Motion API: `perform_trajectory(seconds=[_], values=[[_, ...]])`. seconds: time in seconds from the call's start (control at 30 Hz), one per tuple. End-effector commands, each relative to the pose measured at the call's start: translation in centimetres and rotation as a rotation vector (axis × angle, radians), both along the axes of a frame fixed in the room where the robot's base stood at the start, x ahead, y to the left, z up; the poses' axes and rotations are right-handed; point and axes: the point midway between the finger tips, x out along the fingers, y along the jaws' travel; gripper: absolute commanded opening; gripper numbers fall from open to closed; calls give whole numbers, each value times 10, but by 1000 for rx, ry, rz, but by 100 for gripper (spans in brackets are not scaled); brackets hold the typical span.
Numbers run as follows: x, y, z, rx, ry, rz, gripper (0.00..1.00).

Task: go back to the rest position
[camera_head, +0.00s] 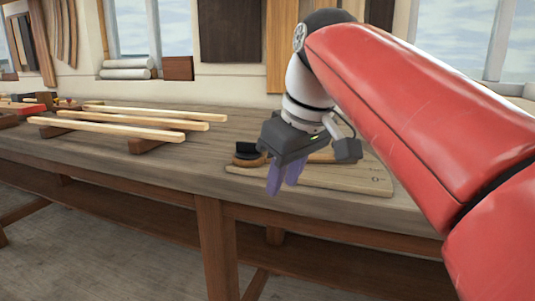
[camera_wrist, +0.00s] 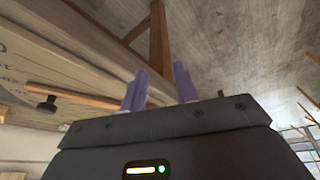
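My gripper (camera_head: 283,182) has two purple fingers and hangs in front of the workbench's front edge, pointing down. In the wrist view my gripper (camera_wrist: 160,82) shows its two fingers apart with nothing between them, so it is open and empty. My red arm comes in from the right and covers part of the bench and wall.
The wooden workbench (camera_head: 185,172) spans the view. A pale board (camera_head: 340,181) lies at its front edge, with a dark-topped wooden tool (camera_head: 247,155) partly behind my gripper. Pale strips (camera_head: 120,128) rest on blocks at the left. A bench leg (camera_wrist: 159,40) shows beyond my fingers.

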Motion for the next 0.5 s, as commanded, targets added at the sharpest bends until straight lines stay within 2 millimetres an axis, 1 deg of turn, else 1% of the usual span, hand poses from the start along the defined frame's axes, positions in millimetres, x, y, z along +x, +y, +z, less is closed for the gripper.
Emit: perform_trajectory(seconds=[0.03,0.17,0.2,0.27,0.3,0.37,0.4,0.5], values=[[-12,-12,-16,-6,-8,-76,30],[-35,-43,-62,0,-34,-269,30],[-43,-53,-77,4,-43,-326,30],[-56,-68,-102,12,-56,-408,30],[-66,-78,-119,21,-66,-461,30],[-79,-91,-145,34,-78,-535,30],[-89,-99,-161,43,-85,-578,30],[-108,-113,-198,67,-101,-666,30]])
